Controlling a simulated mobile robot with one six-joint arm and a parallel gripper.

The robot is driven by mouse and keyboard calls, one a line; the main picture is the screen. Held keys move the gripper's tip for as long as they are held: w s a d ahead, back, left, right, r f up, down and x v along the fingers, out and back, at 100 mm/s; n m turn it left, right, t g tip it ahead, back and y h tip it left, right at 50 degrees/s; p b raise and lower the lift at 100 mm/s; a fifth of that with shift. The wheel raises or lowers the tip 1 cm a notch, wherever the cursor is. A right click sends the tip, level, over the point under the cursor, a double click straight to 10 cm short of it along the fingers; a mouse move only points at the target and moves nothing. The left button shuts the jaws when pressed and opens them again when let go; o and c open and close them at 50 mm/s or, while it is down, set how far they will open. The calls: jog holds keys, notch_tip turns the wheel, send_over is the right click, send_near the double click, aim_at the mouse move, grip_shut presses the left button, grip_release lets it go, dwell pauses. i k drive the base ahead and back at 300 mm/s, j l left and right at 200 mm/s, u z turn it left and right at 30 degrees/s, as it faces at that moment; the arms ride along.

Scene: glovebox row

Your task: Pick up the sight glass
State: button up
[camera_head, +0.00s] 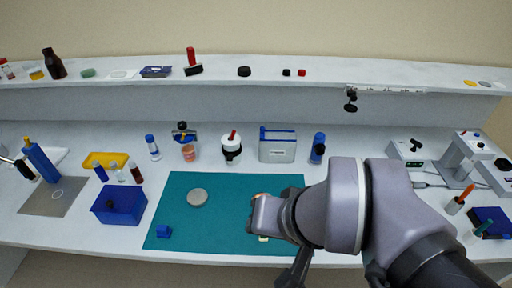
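No thing in view is clearly marked as the sight glass. A round grey disc (197,197) lies flat on the teal mat (178,184), left of my arm, and could be it. My arm reaches in from the lower right over the mat's right part. The dark end of my gripper (297,268) points down at the mat's front right edge, partly hidden by my wrist. Its fingers are not clear enough to show whether they are open or shut. The disc is well apart from my gripper.
A small blue block (164,231) lies at the mat's front left. A blue bin (119,205) stands left of the mat. The mat's middle is clear.

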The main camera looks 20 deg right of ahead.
aim_at(197, 197)
jog(key=i+j+z, duration=0.15)
jog(key=j, duration=0.2)
jog(key=i+j+z, duration=0.15)
jog(key=j, duration=0.25)
jog(key=i+j+z, duration=0.15)
jog(key=j, duration=0.25)
jog(key=j+z, duration=0.15)
jog(key=j, duration=0.25)
jog(key=i, duration=0.05)
